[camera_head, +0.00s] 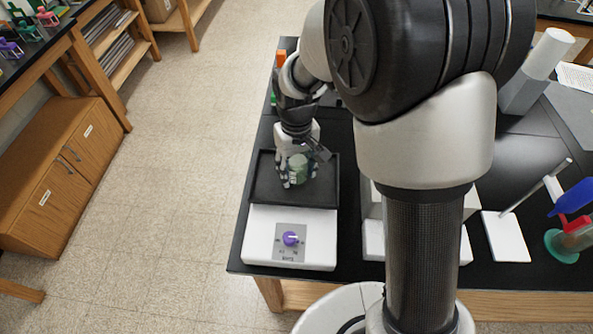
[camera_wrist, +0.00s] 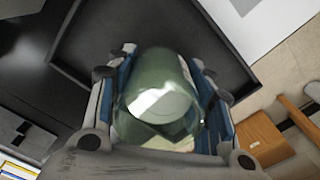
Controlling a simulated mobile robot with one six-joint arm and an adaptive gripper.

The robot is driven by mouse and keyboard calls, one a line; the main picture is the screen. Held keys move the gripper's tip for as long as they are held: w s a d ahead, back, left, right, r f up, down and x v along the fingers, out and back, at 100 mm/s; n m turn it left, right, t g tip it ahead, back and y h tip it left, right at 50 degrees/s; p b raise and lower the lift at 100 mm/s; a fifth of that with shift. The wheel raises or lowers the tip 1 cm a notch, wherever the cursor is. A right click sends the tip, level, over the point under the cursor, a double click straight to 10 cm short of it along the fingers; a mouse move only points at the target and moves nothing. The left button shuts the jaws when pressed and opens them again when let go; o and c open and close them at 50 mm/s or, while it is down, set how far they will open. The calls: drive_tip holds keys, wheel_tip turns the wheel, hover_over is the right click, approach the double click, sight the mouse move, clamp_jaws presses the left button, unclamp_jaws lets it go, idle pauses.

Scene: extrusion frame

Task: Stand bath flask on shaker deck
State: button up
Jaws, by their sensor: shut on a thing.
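The bath flask (camera_head: 298,167) is a small green glass vessel. My gripper (camera_head: 297,172) is shut on it, with a finger on each side. In the wrist view the flask (camera_wrist: 158,95) sits between the blue-lined fingers of my gripper (camera_wrist: 165,90), and its round end faces away from the camera. The shaker deck (camera_head: 264,186) is a black tray with a raised rim on top of the white shaker. The flask is over the deck, inside its rim as seen from the head. The deck also shows in the wrist view (camera_wrist: 95,50). I cannot tell whether the flask touches it.
The white shaker body (camera_head: 255,240) has a purple knob (camera_head: 290,238) at its front. It stands at the left end of the black bench. My arm hides part of the bench. A white stand base (camera_head: 505,238) with a rod lies to the right.

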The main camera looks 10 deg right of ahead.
drive_tip(key=shift+f, duration=0.3)
drive_tip(key=shift+f, duration=0.15)
drive_tip(key=o, duration=1.1)
wheel_tip(320, 180, up, 12)
drive_tip(key=p, duration=0.3)
drive_tip(key=s+d+r+m+t, duration=0.2)
drive_tip(key=s+d+r, duration=0.3)
drive_tip(key=s+r, duration=0.4)
drive_tip(key=s+d+t, duration=0.1)
drive_tip(key=s, duration=0.3)
drive_tip(key=s+d+r+m, duration=0.1)
drive_tip(key=s, duration=0.3)
drive_tip(key=s+d+t, duration=0.1)
drive_tip(key=s+d, duration=0.1)
drive_tip(key=s, duration=0.2)
drive_tip(key=shift+d+r+m+t, duration=0.1)
drive_tip(key=shift+r+m+t, duration=0.2)
drive_tip(key=shift+m, duration=0.1)
